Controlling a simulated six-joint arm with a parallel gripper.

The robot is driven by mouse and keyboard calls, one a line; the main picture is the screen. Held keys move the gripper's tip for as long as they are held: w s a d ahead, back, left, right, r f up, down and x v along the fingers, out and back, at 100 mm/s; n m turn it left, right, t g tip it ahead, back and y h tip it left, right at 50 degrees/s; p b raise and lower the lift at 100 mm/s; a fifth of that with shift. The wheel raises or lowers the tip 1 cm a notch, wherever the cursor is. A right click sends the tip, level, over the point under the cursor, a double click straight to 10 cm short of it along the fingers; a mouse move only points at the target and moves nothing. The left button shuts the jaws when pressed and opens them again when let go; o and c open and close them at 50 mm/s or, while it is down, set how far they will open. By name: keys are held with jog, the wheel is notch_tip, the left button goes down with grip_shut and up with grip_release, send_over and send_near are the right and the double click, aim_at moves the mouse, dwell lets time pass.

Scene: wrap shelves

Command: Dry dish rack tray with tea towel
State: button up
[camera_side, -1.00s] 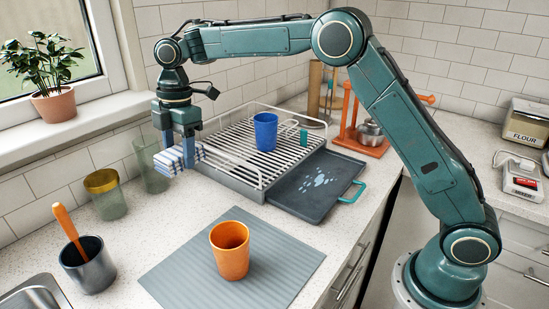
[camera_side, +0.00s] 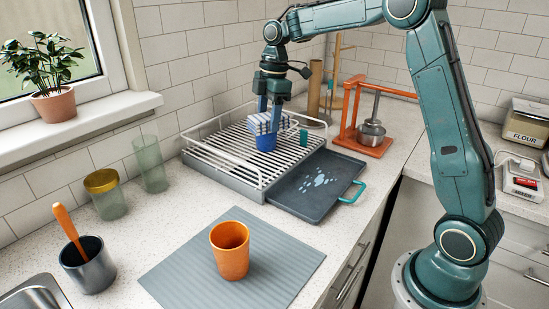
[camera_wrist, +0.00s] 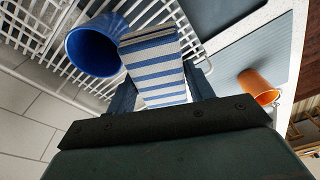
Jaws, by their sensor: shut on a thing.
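My gripper (camera_side: 270,110) is shut on a folded blue-and-white striped tea towel (camera_side: 263,122), held above the dish rack (camera_side: 222,175). The towel also shows between the fingers in the wrist view (camera_wrist: 153,68). The dark dish rack tray (camera_side: 302,200) sticks out from the rack's right side, with a teal handle and a patch of pale water drops (camera_side: 318,178) on it. A blue cup (camera_side: 266,143) stands on the rack, partly hidden by the towel in the side view. In the wrist view the blue cup (camera_wrist: 95,48) is just left of the towel; I cannot tell whether they touch.
An orange cup (camera_side: 230,252) stands on a grey ribbed mat (camera_side: 175,275) in front. A small teal item (camera_side: 304,138) is at the rack's back. An orange stand (camera_side: 352,125) is behind the tray. Glasses (camera_side: 150,165) stand left of the rack.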

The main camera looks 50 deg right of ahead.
jog(key=s+d+m, duration=0.4)
jog(key=s+d, duration=0.8)
jog(key=d, duration=0.1)
notch_tip(320, 180, down, 7)
jog(key=shift+s+d, duration=0.2)
jog(key=shift+s, duration=0.2)
